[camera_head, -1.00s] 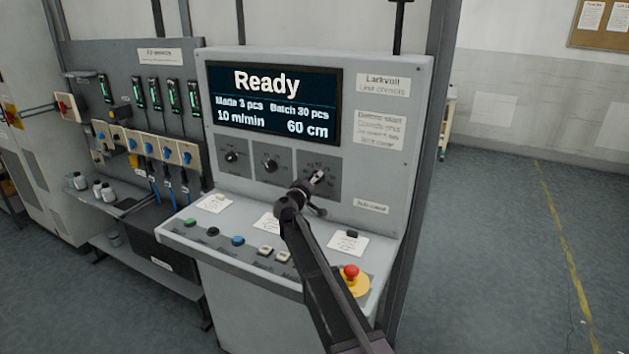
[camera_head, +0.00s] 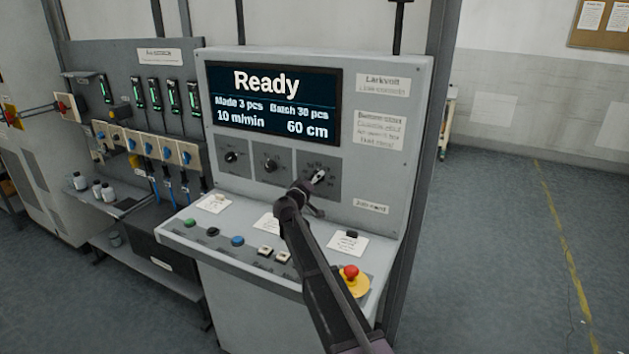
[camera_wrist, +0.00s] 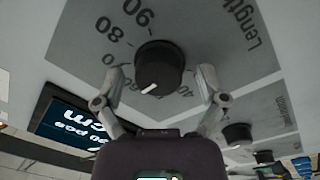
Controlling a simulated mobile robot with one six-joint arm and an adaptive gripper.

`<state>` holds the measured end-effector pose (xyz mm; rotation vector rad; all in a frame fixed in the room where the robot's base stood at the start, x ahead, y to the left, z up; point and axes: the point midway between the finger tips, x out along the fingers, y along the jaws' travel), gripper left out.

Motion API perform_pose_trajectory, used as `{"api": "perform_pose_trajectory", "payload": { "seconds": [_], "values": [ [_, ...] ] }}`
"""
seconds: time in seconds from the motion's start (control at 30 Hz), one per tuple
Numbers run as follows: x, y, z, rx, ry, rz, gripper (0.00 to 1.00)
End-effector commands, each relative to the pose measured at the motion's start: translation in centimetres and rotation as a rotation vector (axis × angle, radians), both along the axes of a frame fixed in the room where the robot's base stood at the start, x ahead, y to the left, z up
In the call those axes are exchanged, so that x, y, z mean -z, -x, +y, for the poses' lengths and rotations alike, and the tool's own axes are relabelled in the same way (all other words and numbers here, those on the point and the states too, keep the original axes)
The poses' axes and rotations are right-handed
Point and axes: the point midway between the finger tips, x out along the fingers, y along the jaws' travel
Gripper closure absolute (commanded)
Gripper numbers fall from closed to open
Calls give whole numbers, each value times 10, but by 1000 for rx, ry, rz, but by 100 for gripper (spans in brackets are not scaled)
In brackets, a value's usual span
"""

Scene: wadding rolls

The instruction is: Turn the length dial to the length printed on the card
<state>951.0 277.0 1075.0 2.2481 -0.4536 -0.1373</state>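The length dial (camera_wrist: 158,66) is a black round knob with a white pointer mark, on a grey plate lettered "Length". Its pointer is toward the 60 mark in the wrist view. The numbers 90, 80, 60 and 40 show around it, some partly hidden by my fingers. My gripper (camera_wrist: 161,76) is open, with one finger on each side of the knob and a visible gap at both. In the head view my gripper (camera_head: 317,181) covers part of the right-hand dial. The display (camera_head: 273,103) reads "Ready" and "60 cm". Cards (camera_head: 347,244) lie on the console; their print is illegible.
Two other dials (camera_head: 270,164) sit left of the length dial. The sloped shelf below carries several push buttons (camera_head: 238,240) and a red emergency stop (camera_head: 350,273) close to my arm. A rack with cables (camera_head: 150,100) stands to the left. The floor at right is clear.

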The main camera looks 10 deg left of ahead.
Motion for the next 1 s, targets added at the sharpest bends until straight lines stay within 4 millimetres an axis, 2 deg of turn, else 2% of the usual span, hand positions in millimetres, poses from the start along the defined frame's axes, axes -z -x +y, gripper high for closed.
{"api": "perform_pose_trajectory", "payload": {
  "seconds": [0.53, 1.0],
  "values": [
    [1, 1, 0, 0, 44, 17, 8],
    [1, 2, -1, 0, 306, 113, 8]
  ]
}}
